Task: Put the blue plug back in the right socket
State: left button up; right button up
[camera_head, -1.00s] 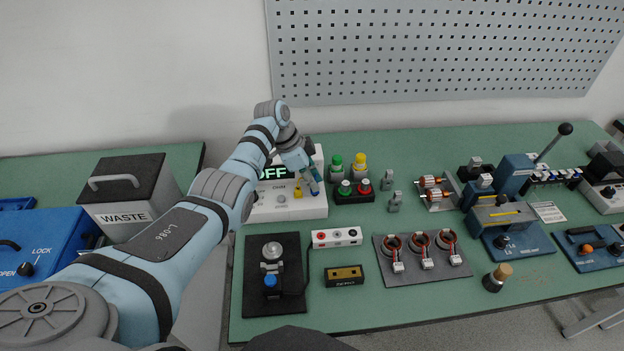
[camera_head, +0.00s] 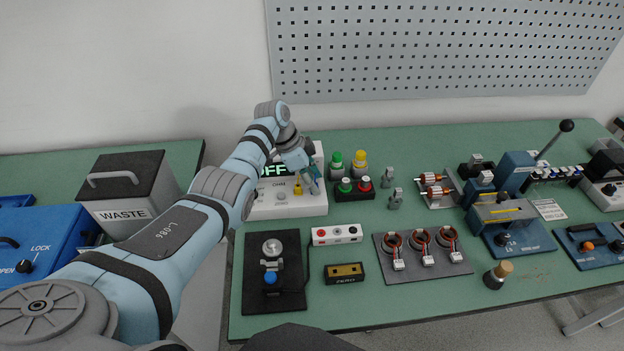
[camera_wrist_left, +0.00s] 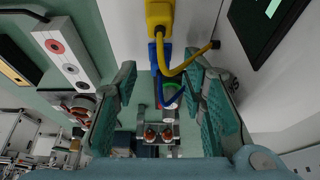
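In the left wrist view, the blue plug (camera_wrist_left: 160,53) sits right beside the yellow plug (camera_wrist_left: 160,14) at the white meter's face. A blue cable loops down from it. My left gripper (camera_wrist_left: 160,76) is open, its teal-padded fingers on either side of the blue plug, apart from it. In the head view, my left gripper (camera_head: 314,184) is at the front right of the white meter (camera_head: 290,209), which reads OFF. The yellow plug (camera_head: 298,189) shows there; the blue plug is hidden behind the gripper. The sockets themselves are hard to make out. My right gripper is not in view.
A white three-jack box (camera_head: 336,235) and a dark plate (camera_head: 290,301) with a blue knob stand in front of the meter. Green and yellow lamps (camera_head: 359,164) are close on its right. The waste bin (camera_head: 125,195) is on the left.

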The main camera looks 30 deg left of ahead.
pick_arm(q)
jog(key=shift+a+r, duration=0.1)
jog(key=shift+r, duration=0.1)
jog(key=v, duration=1.1)
jog(key=shift+r, duration=0.3)
jog(key=shift+s, duration=0.15)
